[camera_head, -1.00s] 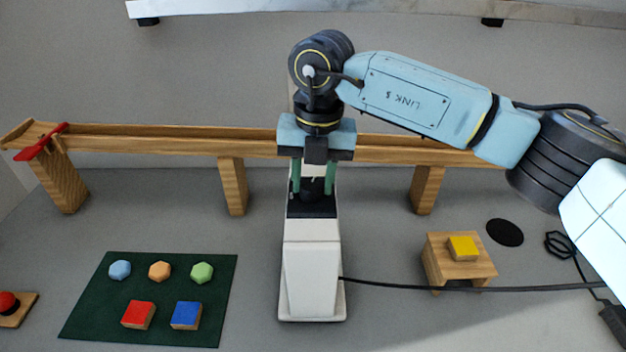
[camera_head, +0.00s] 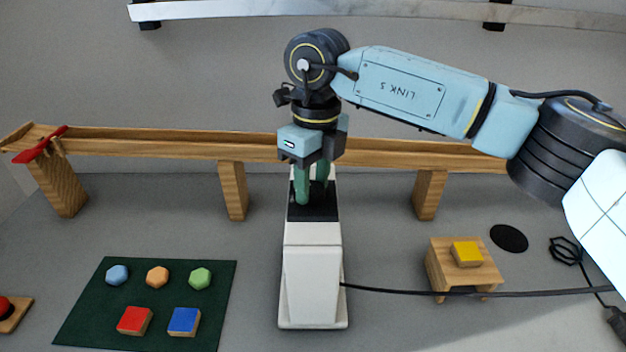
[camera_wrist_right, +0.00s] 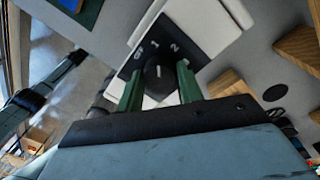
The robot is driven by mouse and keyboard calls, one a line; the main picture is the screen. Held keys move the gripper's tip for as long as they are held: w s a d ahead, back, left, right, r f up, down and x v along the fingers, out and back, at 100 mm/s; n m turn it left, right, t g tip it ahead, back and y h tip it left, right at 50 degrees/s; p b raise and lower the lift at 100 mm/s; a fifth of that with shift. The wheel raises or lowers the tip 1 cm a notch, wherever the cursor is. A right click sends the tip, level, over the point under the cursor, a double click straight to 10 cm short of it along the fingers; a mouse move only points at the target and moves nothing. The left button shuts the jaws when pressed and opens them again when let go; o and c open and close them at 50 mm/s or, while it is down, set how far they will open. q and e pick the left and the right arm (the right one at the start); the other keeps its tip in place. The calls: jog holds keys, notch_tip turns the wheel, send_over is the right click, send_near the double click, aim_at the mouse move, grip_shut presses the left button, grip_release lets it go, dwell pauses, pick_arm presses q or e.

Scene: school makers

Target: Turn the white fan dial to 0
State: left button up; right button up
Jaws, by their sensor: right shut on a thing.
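The white fan (camera_head: 312,285) stands upright in the middle of the head view, with a black panel (camera_head: 298,213) on its upper face. In the right wrist view, the panel carries a round black dial (camera_wrist_right: 160,74) with a short white mark. The figures 1 and 2 show beyond the dial, and a blurred marking sits to their left. The white mark appears to point roughly toward the 1. My right gripper (camera_head: 313,188) reaches down from above, its green fingers on either side of the dial, shut on it. The fingers mostly hide the dial in the head view.
A wooden track (camera_head: 390,152) on legs runs behind the fan. A green mat (camera_head: 100,300) with several coloured blocks lies at left. A small wooden stand (camera_head: 480,276) with a yellow block is at right. A black cable (camera_head: 440,292) runs right from the fan.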

jog(key=n, duration=0.5)
jog(key=shift+a+n, duration=0.1)
jog(key=shift+n, duration=0.2)
jog(key=shift+n+h, duration=0.3)
jog(key=shift+n, duration=1.8)
jog(key=o, duration=1)
